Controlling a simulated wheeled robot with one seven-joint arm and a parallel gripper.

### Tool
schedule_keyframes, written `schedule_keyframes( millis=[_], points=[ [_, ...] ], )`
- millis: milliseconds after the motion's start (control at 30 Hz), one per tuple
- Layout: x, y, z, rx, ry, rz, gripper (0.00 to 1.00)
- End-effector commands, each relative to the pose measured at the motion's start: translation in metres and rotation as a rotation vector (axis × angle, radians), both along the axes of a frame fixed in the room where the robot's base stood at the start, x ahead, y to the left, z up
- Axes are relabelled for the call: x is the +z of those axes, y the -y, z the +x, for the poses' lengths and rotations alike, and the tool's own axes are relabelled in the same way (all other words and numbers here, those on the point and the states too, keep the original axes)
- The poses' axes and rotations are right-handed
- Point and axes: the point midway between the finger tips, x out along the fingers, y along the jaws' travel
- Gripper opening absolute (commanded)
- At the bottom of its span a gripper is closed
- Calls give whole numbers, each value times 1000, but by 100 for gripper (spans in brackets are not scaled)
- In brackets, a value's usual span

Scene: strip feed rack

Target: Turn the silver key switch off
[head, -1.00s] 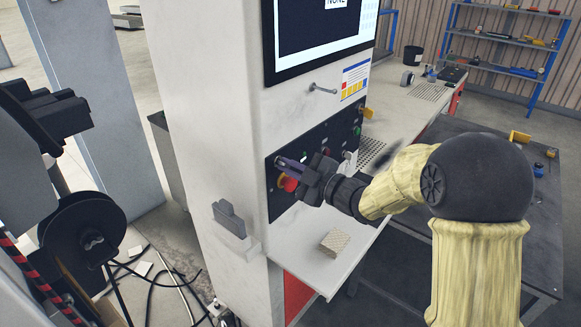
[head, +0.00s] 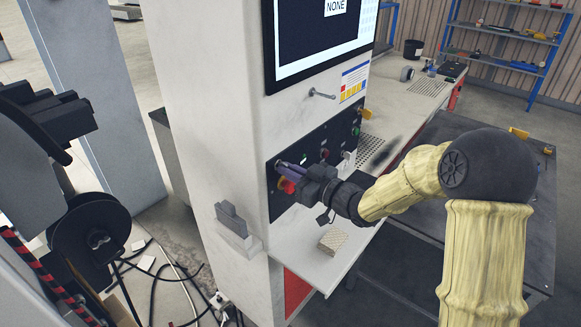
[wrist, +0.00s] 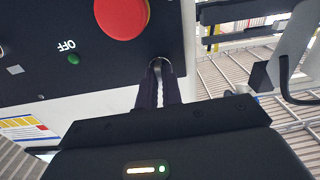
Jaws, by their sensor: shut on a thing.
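The silver key switch (wrist: 161,63) sits near the edge of the dark control panel (wrist: 35,85) in the wrist view. Only its rounded silver top shows; the rest is hidden between the fingers. My gripper (wrist: 160,78) is shut on it, with one purple-grey finger on each side. In the head view my gripper (head: 281,166) reaches the left end of the panel (head: 340,124), and its fingers hide the key switch. An "OFF" label (wrist: 66,46) with a green dot shows to the left in the wrist view.
A red mushroom button (wrist: 122,14) is close to the fingers; it also shows under them in the head view (head: 286,186). A screen (head: 322,40) and a thin handle (head: 322,94) are above the panel. A patterned block (head: 333,240) lies on the ledge below.

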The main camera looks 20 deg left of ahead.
Motion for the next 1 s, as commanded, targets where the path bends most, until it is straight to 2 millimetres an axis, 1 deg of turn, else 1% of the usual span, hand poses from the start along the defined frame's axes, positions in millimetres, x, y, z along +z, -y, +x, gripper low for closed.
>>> schedule_keyframes(
  millis=[200,567,600,667,700,1000],
  points=[
    [1,0,1,-2,-42,19,0],
    [1,0,1,-2,-46,20,0],
    [1,0,1,-2,-46,20,9],
    [1,0,1,-2,-46,20,21],
    [1,0,1,-2,-45,20,29],
    [0,1,0,-1,-45,20,29]
  ],
)
